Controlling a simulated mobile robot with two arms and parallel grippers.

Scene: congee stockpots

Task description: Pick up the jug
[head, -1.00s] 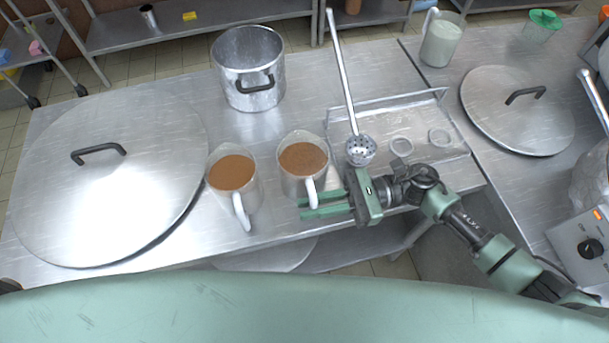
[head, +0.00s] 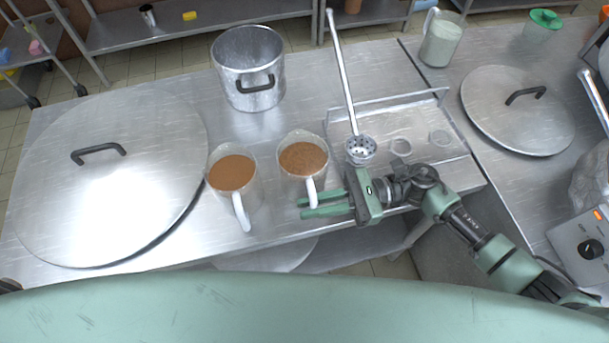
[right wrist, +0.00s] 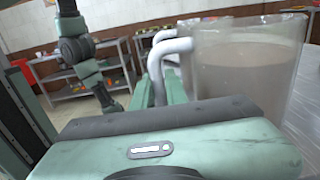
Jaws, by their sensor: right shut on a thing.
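Two clear jugs of brown liquid stand side by side on the steel table. The right-hand jug (head: 303,160) has a white handle facing the table's front edge. My right gripper (head: 304,207) is shut on this handle, its green fingers on either side. In the right wrist view the jug (right wrist: 245,65) fills the upper right, with its pale handle (right wrist: 168,50) between the fingers. It looks upright; I cannot tell whether it is clear of the table. The left-hand jug (head: 231,175) stands apart. An arm of mine shows in the right wrist view, but its gripper is unclear.
A large lid (head: 110,190) covers the table's left. A steel pot (head: 247,70) stands behind the jugs. A perforated ladle (head: 360,150) lies on a tray (head: 425,155) to the right. Another lid (head: 515,110) and a pale-filled jug (head: 441,40) are on the right table.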

